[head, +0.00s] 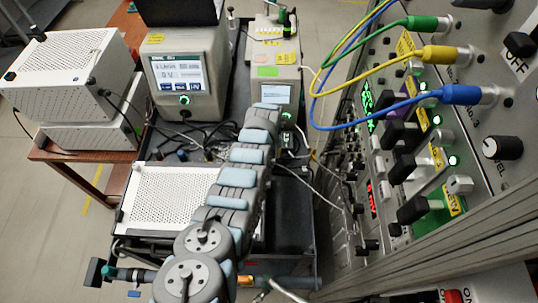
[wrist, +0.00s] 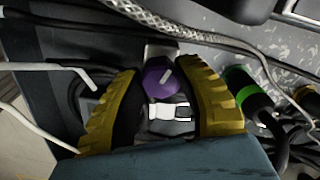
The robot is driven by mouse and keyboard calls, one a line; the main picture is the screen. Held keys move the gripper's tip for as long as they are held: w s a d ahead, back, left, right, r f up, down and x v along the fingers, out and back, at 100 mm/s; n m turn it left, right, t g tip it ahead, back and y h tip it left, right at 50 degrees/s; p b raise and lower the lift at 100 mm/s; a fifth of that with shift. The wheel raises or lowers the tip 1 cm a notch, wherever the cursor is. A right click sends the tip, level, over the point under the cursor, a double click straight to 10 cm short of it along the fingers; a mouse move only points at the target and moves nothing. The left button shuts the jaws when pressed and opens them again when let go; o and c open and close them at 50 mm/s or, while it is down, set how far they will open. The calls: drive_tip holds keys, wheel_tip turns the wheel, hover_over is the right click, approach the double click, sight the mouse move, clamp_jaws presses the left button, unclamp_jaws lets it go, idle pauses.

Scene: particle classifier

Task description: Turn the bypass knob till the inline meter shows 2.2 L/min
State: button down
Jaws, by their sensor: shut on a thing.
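A purple knob (wrist: 160,82) with a pale line across its face shows in the wrist view. My gripper (wrist: 165,85) has its yellow, dark-lined fingers on either side of it and is shut on it. No label is readable there, so I cannot confirm it as the bypass knob. A small black-and-white part (wrist: 168,112) sits just below the knob, between the fingers. In the head view my arm reaches up the middle, and the knob cannot be made out. A small dark device (head: 291,141) near the arm's end may be the inline meter; I cannot read its value.
A braided hose (wrist: 150,18) and white cables pass close to the fingers. A green-ringed connector (wrist: 245,92) is right of them. In the head view, a white instrument with a screen (head: 180,72) stands behind, and a panel with coloured cables (head: 460,94) rises at right.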

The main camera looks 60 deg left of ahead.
drive_tip(key=m, duration=0.3)
drive_tip(key=shift+m, duration=0.4)
drive_tip(key=m, duration=0.3)
drive_tip(key=shift+f+m, duration=0.1)
drive_tip(key=shift+m, duration=0.2)
drive_tip(key=m+b, duration=0.1)
drive_tip(key=m, duration=0.3)
drive_tip(key=shift+f, duration=0.1)
drive_tip(key=shift+m+b, duration=0.5)
drive_tip(key=shift+m, duration=0.6)
drive_tip(key=c, duration=0.6)
unclamp_jaws()
